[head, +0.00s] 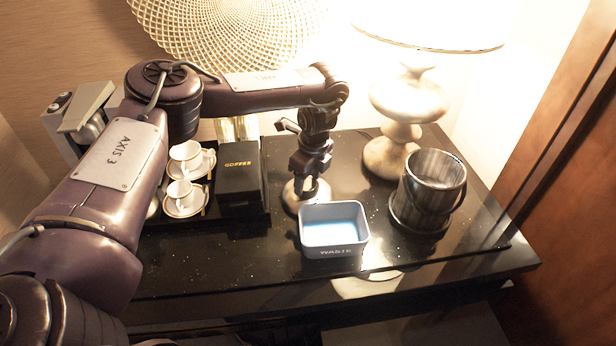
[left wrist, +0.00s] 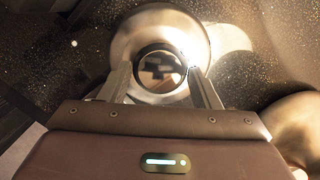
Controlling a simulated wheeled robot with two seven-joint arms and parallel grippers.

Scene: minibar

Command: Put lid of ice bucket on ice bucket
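The ice bucket (head: 428,196), dark with a metallic sheen, stands upright near the right end of the black counter, its top uncovered. The round metallic lid (head: 318,194) lies on the counter left of the bucket, behind the grey bin. In the left wrist view the lid (left wrist: 122,45) shows face-on with a shiny round knob (left wrist: 160,70) at its centre. My left gripper (head: 302,184) points down over the lid. Its two fingers (left wrist: 160,75) are apart, one on each side of the knob; whether they touch it is unclear. My right gripper is out of view.
The grey bin (head: 333,250) stands in front of the lid. A lamp (head: 408,100) stands behind the bucket. A black coffee box (head: 239,178) and white cups (head: 185,195) are on the left. Bare counter (head: 375,205) lies between lid and bucket.

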